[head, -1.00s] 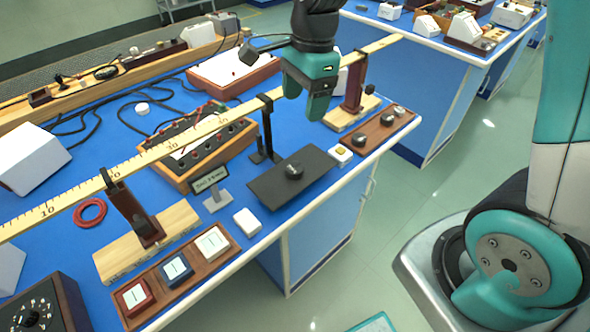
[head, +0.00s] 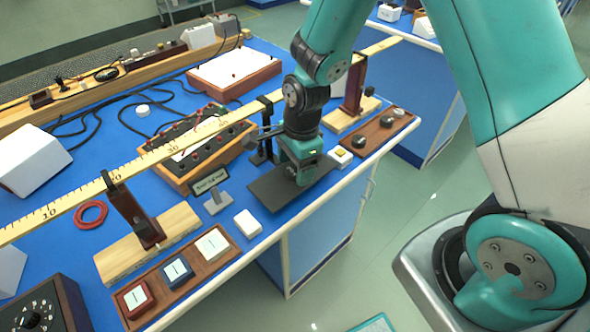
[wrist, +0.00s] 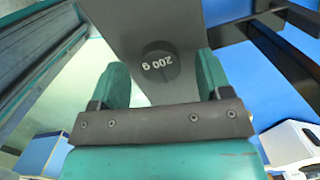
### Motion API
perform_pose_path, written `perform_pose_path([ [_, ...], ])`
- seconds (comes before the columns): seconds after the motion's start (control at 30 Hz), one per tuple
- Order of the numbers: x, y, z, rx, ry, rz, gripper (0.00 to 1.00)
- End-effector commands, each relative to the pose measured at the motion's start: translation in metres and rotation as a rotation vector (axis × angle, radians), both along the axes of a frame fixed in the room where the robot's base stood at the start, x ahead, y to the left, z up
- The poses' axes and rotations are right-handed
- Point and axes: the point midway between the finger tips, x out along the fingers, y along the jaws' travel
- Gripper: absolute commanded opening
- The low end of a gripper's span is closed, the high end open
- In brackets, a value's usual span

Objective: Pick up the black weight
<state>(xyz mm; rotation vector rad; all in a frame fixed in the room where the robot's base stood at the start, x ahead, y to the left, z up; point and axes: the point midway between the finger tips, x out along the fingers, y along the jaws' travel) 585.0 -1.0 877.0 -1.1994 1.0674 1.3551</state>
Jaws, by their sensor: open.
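The black weight (wrist: 160,64) is a round disc marked "200 g". In the wrist view it lies between and just beyond the two fingers of my gripper (wrist: 160,85), which are apart, one on each side. It rests on a dark flat plate (head: 268,194) near the front edge of the blue bench; the plate also fills the middle of the wrist view (wrist: 150,22).
A long ruler beam (head: 160,152) on stands runs behind the plate. A small sign (head: 211,183) and a white block (head: 247,222) stand to the left. A wooden tray (head: 380,135) with dark round pieces is at the right.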

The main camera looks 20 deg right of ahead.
Motion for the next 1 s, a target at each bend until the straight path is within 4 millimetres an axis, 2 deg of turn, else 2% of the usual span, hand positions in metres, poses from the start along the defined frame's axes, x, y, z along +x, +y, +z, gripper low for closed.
perform_pose_path([
  [0.1, 0.0, 0.001, -0.006, 0.0, 0.0, 0.001, 0.71],
  [0.3, 0.0, 0.001, -0.006, 0.0, -0.001, 0.001, 0.69],
  [0.5, 0.0, 0.001, -0.006, 0.0, -0.001, 0.001, 0.23],
  [0.57, 0.0, 0.001, -0.006, 0.0, -0.001, 0.001, 0.12],
  [0.87, 0.0, 0.001, -0.004, 0.0, -0.002, 0.001, 0.12],
  [1.0, 0.001, 0.001, 0.008, 0.001, -0.005, 0.0, 0.12],
])
